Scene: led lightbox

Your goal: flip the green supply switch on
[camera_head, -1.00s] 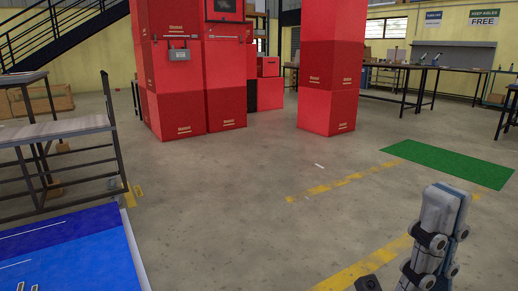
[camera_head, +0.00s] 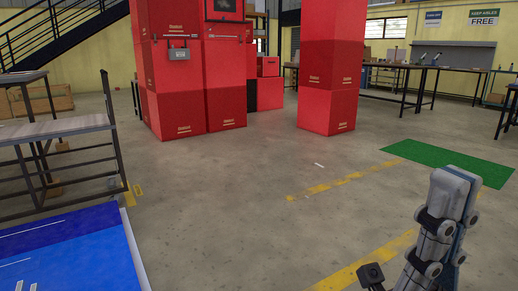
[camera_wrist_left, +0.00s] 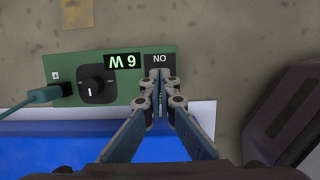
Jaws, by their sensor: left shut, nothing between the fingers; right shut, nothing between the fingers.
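In the left wrist view a green supply box (camera_wrist_left: 55,67) lies by the edge of a blue and white surface. In the head view my right gripper (camera_head: 457,178) is shut and empty, pointing up over the floor.
A teal cable plug (camera_wrist_left: 50,94) enters the box's left side. A blue panel (camera_head: 75,250) fills the head view's lower left. A wooden-topped bench (camera_head: 60,128) stands behind it. Red stacks (camera_head: 190,90) stand further back. The middle floor is clear.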

